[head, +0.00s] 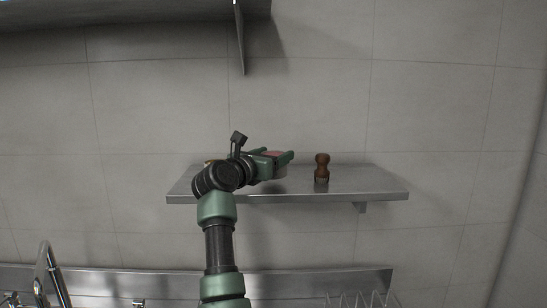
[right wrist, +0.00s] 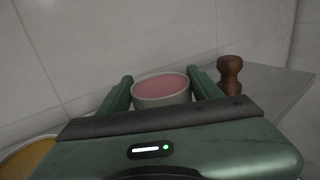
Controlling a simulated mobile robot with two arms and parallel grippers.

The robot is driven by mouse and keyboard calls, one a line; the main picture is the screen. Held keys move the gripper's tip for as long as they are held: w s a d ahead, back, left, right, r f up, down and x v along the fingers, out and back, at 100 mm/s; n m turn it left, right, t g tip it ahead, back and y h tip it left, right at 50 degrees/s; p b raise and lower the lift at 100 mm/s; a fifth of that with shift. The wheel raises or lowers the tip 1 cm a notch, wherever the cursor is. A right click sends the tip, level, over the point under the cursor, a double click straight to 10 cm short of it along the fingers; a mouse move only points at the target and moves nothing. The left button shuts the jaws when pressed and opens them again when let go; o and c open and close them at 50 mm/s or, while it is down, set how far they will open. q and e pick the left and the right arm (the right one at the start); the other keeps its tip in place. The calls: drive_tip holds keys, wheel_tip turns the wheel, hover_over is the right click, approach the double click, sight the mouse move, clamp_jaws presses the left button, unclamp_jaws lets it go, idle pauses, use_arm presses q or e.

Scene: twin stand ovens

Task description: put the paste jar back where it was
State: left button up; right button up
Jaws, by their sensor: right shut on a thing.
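The paste jar (right wrist: 161,92) is a short pale round pot with pink contents. It sits between the two green fingers of my right gripper (right wrist: 160,90), which is shut on it. In the head view my right gripper (head: 283,159) reaches over the wall shelf (head: 354,188). There the jar (head: 281,171) is mostly hidden, with a little of its pale side showing. I cannot tell whether its base touches the shelf. My left gripper is not in view.
A brown wooden mill (head: 322,167) stands on the shelf to the right of the jar. A round container with orange-yellow contents (right wrist: 28,160) is at lower left in the wrist view, partly hidden. The shelf's right end is bare. The tiled wall (head: 420,110) is close behind.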

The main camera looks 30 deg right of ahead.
drive_tip(key=shift+d+f, duration=0.1)
drive_tip(key=shift+f, duration=0.7)
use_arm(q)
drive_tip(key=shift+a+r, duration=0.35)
use_arm(e)
drive_tip(key=shift+d+f, duration=0.1)
drive_tip(key=shift+f, duration=0.15)
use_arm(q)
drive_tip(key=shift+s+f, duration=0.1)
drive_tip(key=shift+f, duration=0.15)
use_arm(e)
drive_tip(key=o, duration=1.7)
drive_tip(key=shift+c, duration=0.2)
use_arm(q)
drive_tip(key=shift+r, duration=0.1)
